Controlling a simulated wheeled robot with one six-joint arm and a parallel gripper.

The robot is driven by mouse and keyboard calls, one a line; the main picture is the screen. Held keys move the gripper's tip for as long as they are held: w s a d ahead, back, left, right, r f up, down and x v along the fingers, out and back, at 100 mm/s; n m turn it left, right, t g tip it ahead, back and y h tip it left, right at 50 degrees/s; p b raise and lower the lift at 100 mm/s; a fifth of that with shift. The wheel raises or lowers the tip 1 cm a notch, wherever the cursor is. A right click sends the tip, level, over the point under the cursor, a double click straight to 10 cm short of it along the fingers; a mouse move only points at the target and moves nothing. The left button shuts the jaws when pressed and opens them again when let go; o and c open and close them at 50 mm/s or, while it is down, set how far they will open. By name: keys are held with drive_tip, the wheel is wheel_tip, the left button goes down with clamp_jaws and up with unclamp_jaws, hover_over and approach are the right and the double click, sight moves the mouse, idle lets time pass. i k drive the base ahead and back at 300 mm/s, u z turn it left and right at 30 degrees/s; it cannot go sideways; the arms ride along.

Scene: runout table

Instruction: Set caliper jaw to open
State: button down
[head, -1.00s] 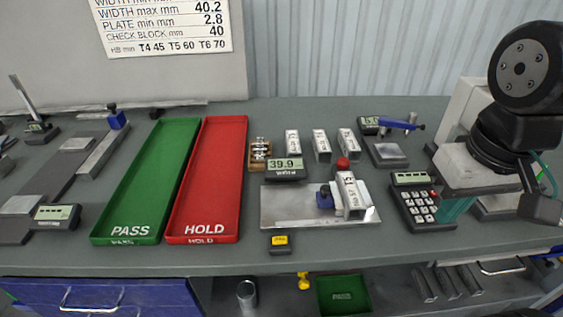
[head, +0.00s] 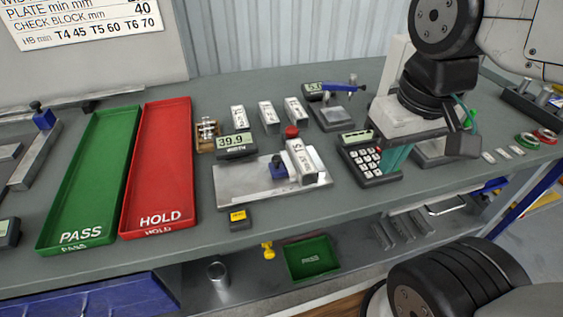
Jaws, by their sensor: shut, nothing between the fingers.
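The width caliper is a pale metal plate (head: 240,185) in the middle of the bench. Its blue jaw (head: 278,168), with a dark knob on top, stands against or very near the left side of a pale labelled block (head: 302,165); I cannot tell if they touch. A red knob (head: 291,132) shows at the block's far end. The width display (head: 236,146) behind the plate reads 39.9.
A green PASS tray (head: 92,180) and a red HOLD tray (head: 160,165) lie empty at left. Several pale blocks (head: 268,117) stand behind the caliper. A keypad device (head: 370,165) sits to its right, and a small yellow-labelled box (head: 238,218) in front.

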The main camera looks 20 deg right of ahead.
sight(282, 164)
drive_tip(key=z, duration=1.1)
drive_tip(key=k, duration=0.75)
drive_tip(key=u, duration=1)
drive_tip(key=i, duration=0.5)
drive_tip(key=u, duration=0.05)
